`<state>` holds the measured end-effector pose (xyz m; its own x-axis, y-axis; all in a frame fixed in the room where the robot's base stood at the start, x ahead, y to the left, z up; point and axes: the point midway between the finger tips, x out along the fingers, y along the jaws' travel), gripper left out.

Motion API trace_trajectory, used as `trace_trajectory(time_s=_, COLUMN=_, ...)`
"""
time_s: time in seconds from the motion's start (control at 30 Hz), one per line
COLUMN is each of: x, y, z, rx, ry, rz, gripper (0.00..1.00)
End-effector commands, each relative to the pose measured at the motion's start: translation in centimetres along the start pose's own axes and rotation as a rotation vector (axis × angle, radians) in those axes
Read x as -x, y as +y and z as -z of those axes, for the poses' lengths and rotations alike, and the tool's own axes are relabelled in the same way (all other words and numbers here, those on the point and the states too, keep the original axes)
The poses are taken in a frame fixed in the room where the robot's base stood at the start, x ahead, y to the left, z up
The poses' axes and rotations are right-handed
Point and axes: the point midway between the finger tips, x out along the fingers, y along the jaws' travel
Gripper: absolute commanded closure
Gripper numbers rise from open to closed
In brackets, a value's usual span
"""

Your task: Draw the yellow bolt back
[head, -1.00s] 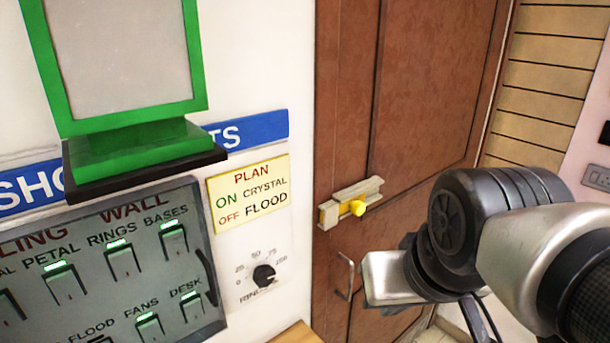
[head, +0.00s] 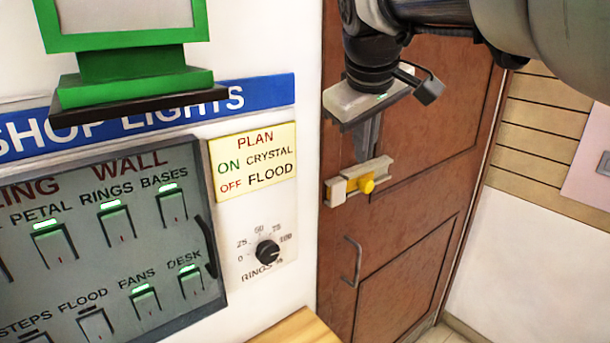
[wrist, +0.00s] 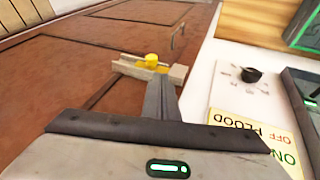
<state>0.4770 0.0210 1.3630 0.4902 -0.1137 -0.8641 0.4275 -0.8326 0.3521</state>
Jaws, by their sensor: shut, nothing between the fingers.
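The yellow bolt (head: 363,186) with its round knob sits in a pale metal housing (head: 336,192) on the brown door (head: 410,140). The bolt's knob also shows in the wrist view (wrist: 152,60), with the housing (wrist: 178,73) around it. My gripper (head: 361,158) is shut and empty, pointing down just above the housing in the head view. In the wrist view its closed fingers (wrist: 161,84) reach toward the housing, just short of the knob. I cannot tell whether the fingertips touch the housing.
A door handle (head: 352,262) is below the bolt. To the left are a switch panel (head: 110,240), a dial (head: 267,252), a yellow sign (head: 253,162) and a green-framed stand (head: 135,75). A wooden edge (head: 295,330) juts out at the bottom.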

Motion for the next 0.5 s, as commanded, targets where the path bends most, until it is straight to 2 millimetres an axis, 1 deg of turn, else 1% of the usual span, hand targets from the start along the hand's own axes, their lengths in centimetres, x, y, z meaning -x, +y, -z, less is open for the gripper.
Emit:
trace_trajectory(time_s=0.07, x=-0.1, y=0.2, z=0.4, rx=0.011, ry=0.0, rz=-0.002, gripper=1.0)
trace_trajectory(time_s=0.37, x=-0.1, y=0.2, z=0.4, rx=0.009, ry=0.0, rz=-0.002, gripper=1.0)
trace_trajectory(time_s=0.5, x=-1.4, y=0.2, z=0.3, rx=0.009, ry=-0.002, rz=-0.001, gripper=1.0)
